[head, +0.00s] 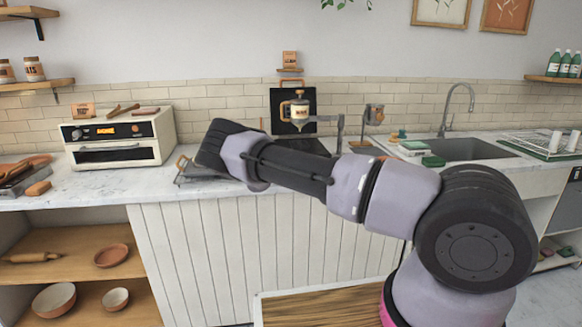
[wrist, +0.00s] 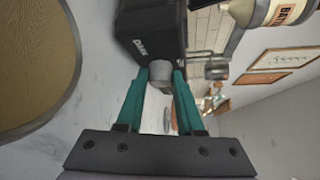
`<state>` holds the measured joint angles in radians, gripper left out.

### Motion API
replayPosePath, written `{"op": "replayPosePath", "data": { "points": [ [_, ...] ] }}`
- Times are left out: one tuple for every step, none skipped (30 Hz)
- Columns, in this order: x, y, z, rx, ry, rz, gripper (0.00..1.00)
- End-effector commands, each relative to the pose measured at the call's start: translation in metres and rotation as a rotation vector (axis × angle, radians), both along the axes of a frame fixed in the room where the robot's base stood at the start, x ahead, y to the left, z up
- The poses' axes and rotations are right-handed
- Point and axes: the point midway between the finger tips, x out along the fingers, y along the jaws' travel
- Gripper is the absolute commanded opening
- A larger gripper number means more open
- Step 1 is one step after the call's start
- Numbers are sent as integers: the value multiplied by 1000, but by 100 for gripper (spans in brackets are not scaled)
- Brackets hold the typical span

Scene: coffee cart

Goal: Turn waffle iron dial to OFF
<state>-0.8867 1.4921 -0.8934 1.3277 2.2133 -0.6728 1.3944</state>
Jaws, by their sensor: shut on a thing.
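In the wrist view, the two teal fingers of my gripper (wrist: 160,82) are closed on the sides of a small grey dial (wrist: 159,73). The dial sits on a dark body, the waffle iron (wrist: 150,28), which has white lettering reading "DARK" near the dial. The dial's pointer and any OFF mark cannot be made out. In the head view my arm reaches left over the counter, and its wrist hides my fingers and the dial. Part of a grey metal appliance with a tan handle (head: 182,162) shows beside the wrist; I cannot tell if it is the waffle iron.
A batter dispenser (head: 299,113) stands before an upright black panel (head: 283,98); it is close at the upper right of the wrist view (wrist: 284,10). A white toaster oven (head: 120,138) stands at left. A round tan surface (wrist: 35,62) lies left of my fingers.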

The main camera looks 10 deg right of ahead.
Motion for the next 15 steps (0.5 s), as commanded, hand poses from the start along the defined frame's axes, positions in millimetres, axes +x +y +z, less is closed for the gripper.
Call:
{"op": "replayPosePath", "data": {
  "points": [
    [0,-1,-2,-20,1,-3,0],
    [0,-1,-2,-33,1,-2,0],
    [0,-2,-2,-47,1,-2,0],
    [0,-2,-2,-58,2,-3,0],
    [-1,-2,-2,-67,1,-3,0],
    [-1,-2,-2,-76,2,-3,0],
    [-1,-2,-2,-83,1,-4,0],
    [-1,-2,-3,-88,2,-4,0],
    [-1,-2,-3,-93,1,-4,0],
    [-1,-2,-3,-97,2,-4,0],
    [-1,-2,-3,-100,2,-4,0],
    [-1,-2,-3,-103,2,-4,0],
    [-1,-2,-3,-105,2,-4,0],
    [-1,-2,-3,-106,2,-4,0],
    [-1,-2,-3,-106,2,-4,0]
  ]
}}
